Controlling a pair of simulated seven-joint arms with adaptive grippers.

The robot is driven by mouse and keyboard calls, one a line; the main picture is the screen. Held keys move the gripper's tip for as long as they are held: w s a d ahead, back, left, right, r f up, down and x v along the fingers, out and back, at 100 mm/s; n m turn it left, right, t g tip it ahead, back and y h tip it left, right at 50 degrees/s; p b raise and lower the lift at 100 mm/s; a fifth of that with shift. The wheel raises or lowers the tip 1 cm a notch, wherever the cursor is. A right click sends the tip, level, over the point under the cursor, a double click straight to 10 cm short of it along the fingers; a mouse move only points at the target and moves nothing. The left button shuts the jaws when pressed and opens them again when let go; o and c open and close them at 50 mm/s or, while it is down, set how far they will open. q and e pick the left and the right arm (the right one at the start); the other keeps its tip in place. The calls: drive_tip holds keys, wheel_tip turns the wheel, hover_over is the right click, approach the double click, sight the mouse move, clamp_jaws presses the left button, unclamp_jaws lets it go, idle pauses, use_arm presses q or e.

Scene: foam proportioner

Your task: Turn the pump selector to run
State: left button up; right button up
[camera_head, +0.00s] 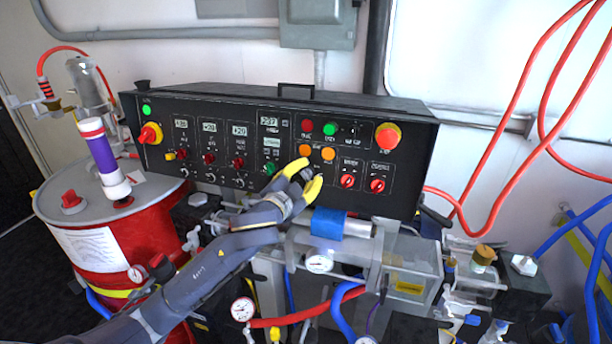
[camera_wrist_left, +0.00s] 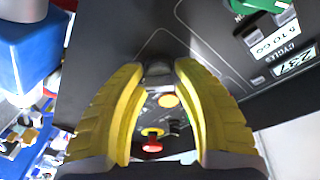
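The black control panel (camera_head: 215,140) carries several red rotary knobs. Two red selector knobs sit at its lower right, a left one (camera_head: 347,181) and a right one (camera_head: 377,185); their labels are too small to read, so I cannot tell which is the pump selector. My left gripper (camera_head: 308,176) has its yellow fingers apart, in front of the panel and left of these knobs, with no object visibly gripped. In the left wrist view, a red control (camera_wrist_left: 152,133) and an orange one (camera_wrist_left: 168,101) show beyond the gap between the fingers. My right gripper is out of view.
A blue block (camera_head: 328,223) on a metal cylinder lies just below the gripper. A large red-and-yellow button (camera_head: 387,136) is at the panel's upper right. A red drum (camera_head: 125,230) stands left; hoses and gauges crowd the area below.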

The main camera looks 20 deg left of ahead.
use_arm(q)
drive_tip(key=o, duration=0.4)
drive_tip(key=shift+s+a, duration=0.15)
drive_tip(key=shift+s, duration=1.75)
drive_tip(key=shift+s+a, duration=0.15)
drive_tip(key=shift+s, duration=1.7)
